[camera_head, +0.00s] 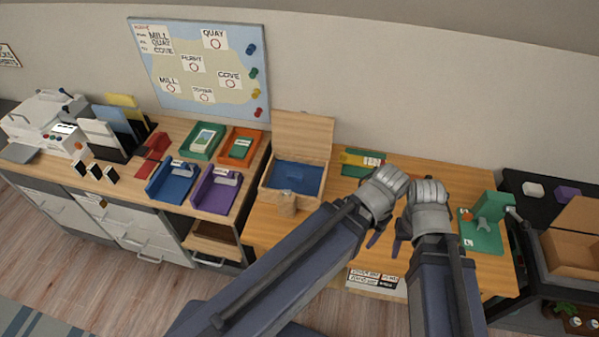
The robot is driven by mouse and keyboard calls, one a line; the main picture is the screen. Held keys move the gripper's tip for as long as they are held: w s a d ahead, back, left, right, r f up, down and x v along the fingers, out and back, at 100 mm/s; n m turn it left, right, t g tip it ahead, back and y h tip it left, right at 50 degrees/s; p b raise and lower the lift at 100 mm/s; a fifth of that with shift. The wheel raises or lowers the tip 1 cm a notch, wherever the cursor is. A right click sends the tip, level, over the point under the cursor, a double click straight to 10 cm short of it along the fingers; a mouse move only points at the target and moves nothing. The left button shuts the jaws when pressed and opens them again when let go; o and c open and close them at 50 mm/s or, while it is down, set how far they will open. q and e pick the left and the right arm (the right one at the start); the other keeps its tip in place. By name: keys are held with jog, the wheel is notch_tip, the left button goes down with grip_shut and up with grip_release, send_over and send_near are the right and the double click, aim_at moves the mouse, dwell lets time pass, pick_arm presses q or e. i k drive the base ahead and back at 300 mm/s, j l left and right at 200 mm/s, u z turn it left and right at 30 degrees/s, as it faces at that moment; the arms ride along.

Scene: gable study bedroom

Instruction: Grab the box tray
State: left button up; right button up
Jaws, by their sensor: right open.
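An open wooden box (268,190) with its lid raised stands on the wooden desk; its inside holds a blue tray-like insert (297,177). I cannot tell for certain whether this is the box tray. My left gripper (384,192) is over the desk, right of the box and apart from it; its fingers are not clear. My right gripper (428,197) is close beside the left one, further right, open, with nothing seen in it. Small dark purple pieces show below the two grippers; I cannot tell what they are.
Blue (172,181), purple (215,190), green (203,142) and orange (240,147) trays sit on the left cabinet. A green device (484,227) stands at the desk's right. A cardboard box (570,250) is at far right. A lettered card (375,281) lies at the front edge.

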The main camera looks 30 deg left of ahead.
aim_at(301, 178)
jog(key=j+u, duration=0.25)
jog(key=j, duration=0.3)
jog(key=j+u, duration=0.2)
jog(key=j, duration=0.3)
jog(key=i+j+u, duration=0.1)
jog(key=j+u, duration=0.15)
jog(key=j, duration=0.25)
jog(key=i+j+u, duration=0.2)
jog(key=j, duration=0.3)
jog(key=k+j, duration=0.05)
